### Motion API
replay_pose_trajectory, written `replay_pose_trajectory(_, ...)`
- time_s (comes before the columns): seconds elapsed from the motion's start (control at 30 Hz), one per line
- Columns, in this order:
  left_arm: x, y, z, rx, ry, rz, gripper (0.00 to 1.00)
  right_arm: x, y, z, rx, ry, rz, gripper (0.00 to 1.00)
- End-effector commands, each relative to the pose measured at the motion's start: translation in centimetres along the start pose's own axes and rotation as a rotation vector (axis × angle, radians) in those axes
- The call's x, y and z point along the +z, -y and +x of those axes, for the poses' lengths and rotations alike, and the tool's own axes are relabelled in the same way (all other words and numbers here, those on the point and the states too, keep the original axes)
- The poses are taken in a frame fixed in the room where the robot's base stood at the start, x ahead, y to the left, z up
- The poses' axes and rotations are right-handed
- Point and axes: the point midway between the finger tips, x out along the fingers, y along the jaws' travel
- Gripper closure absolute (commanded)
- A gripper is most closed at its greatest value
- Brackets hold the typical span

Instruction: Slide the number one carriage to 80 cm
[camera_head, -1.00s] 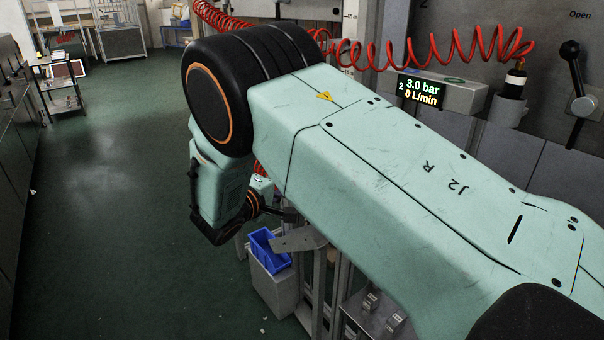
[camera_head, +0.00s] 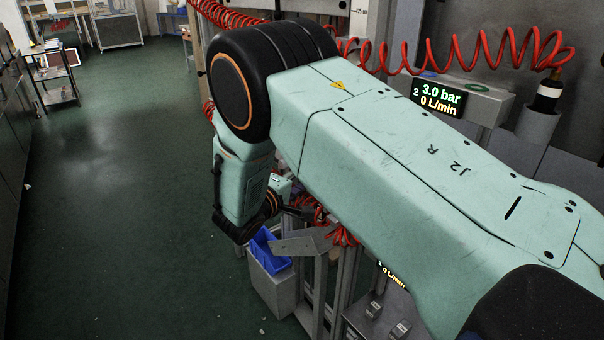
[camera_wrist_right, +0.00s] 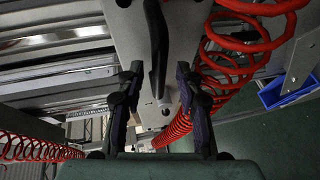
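In the right wrist view my right gripper (camera_wrist_right: 159,72) is open, with its two dark fingers apart. A black bar-shaped handle (camera_wrist_right: 155,45) on a grey metal plate (camera_wrist_right: 192,30) shows between the fingers. I cannot tell whether a finger touches it. No number is readable on this plate, so I cannot tell whether it belongs to the number one carriage. In the head view my mint right arm covers most of the dryer front, and the right gripper is mostly hidden beyond its wrist. My left gripper is not in view.
Red coiled hoses (camera_wrist_right: 239,58) hang right beside the right finger. A blue bin (camera_head: 266,248) stands on a grey box by the frame. A display (camera_head: 437,98) reads 3.0 bar, 0 L/min. The green floor (camera_head: 130,190) at left is largely clear.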

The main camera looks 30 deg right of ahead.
Motion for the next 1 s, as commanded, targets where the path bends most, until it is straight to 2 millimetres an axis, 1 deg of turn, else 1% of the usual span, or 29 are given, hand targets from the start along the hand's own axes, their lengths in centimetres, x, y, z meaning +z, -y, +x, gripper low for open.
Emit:
replay_pose_trajectory(0.2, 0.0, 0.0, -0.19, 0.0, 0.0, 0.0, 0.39, 0.48, 0.09, 0.07, 0.0, -0.001, -0.002, 0.64)
replay_pose_trajectory(0.57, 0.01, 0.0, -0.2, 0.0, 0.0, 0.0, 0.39, 0.65, 0.15, -0.02, 0.0, -0.002, -0.001, 0.64)
replay_pose_trajectory(0.67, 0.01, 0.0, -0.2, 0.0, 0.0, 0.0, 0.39, 0.64, 0.14, -0.01, 0.0, -0.002, -0.001, 0.71)
replay_pose_trajectory(1.0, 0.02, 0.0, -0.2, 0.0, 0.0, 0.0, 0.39, 0.55, 0.11, 0.15, 0.0, -0.002, -0.001, 1.0)
